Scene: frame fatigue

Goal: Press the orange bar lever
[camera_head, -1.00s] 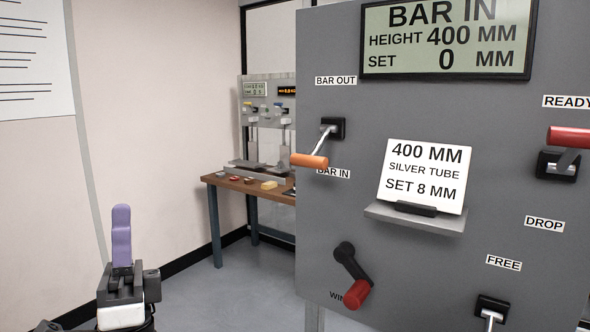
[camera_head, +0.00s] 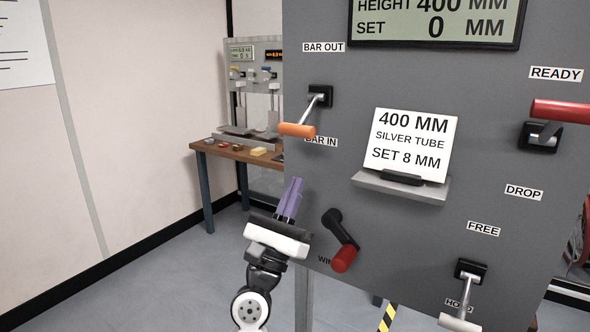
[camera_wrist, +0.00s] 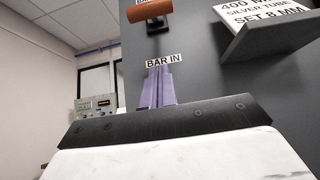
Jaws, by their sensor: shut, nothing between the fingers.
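The orange bar lever (camera_head: 298,130) sticks out from the grey panel, between the BAR OUT label above and the BAR IN label below, with its handle angled down. In the wrist view, the orange handle (camera_wrist: 149,22) is at the top, above my fingertips (camera_wrist: 159,68), which overlap the BAR IN label in the picture.
A red-handled crank (camera_head: 343,259) is just right of my gripper. A shelf (camera_head: 402,187) with a card juts from the panel. A red lever (camera_head: 560,112) and a white-handled lever (camera_head: 460,322) are farther right. A workbench (camera_head: 240,153) stands behind.

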